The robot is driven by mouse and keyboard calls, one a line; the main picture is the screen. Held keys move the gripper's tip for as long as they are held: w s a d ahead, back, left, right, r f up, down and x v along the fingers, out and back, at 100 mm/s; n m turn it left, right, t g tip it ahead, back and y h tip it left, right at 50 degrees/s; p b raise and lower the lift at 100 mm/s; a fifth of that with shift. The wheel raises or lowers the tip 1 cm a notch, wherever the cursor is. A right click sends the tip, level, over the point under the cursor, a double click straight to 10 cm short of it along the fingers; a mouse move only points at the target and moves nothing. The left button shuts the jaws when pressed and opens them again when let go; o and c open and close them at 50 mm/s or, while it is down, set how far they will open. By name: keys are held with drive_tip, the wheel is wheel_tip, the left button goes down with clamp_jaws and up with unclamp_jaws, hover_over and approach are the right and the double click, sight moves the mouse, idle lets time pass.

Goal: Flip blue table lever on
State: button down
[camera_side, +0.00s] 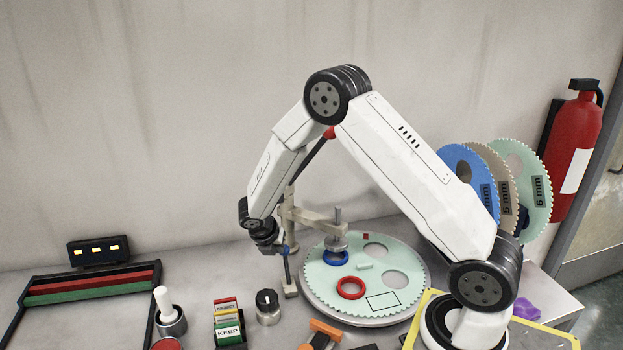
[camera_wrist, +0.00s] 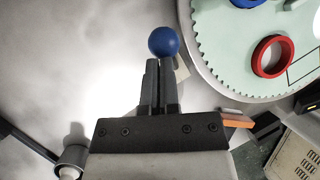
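The blue table lever has a round blue knob (camera_wrist: 163,42), which also shows small beside my gripper in the side view (camera_side: 286,250). Below it a dark stem runs down to a pale base block. My gripper (camera_wrist: 159,62) points at the knob, its two dark fingers together with only a thin line between them. The knob sits just beyond the fingertips and is wider than the gap. In the side view my gripper (camera_side: 279,248) is at the knob's left. I cannot tell whether the fingertips touch it, and the stem is hidden in the wrist view.
The round toothed plate (camera_side: 318,285) lies right of the lever, bearing a red ring (camera_side: 351,288) and a blue ring (camera_side: 335,258). A pale post with an arm (camera_side: 312,215) stands behind. A black dial (camera_side: 267,306) and file cards (camera_side: 228,322) are in front. A red-knobbed lever (camera_side: 329,133) rises behind.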

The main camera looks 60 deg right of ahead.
idle(0.5)
drive_tip(key=v, duration=1.3)
drive_tip(key=shift+w+a, duration=0.3)
drive_tip(key=shift+a, duration=0.1)
drive_tip(key=shift+f, duration=0.15)
drive_tip(key=s+a+m+t+y, duration=0.1)
drive_tip(key=s+a+m+y, duration=0.1)
drive_tip(key=s+m, duration=0.6)
drive_tip(key=s+a+m+t+y, duration=0.1)
drive_tip(key=s+a+m+y, duration=0.2)
drive_tip(key=s+m, duration=0.6)
drive_tip(key=m, duration=0.5)
drive_tip(key=shift+a+f+y, duration=0.2)
drive_tip(key=shift+f+y, duration=0.05)
drive_tip(key=shift+y, duration=0.05)
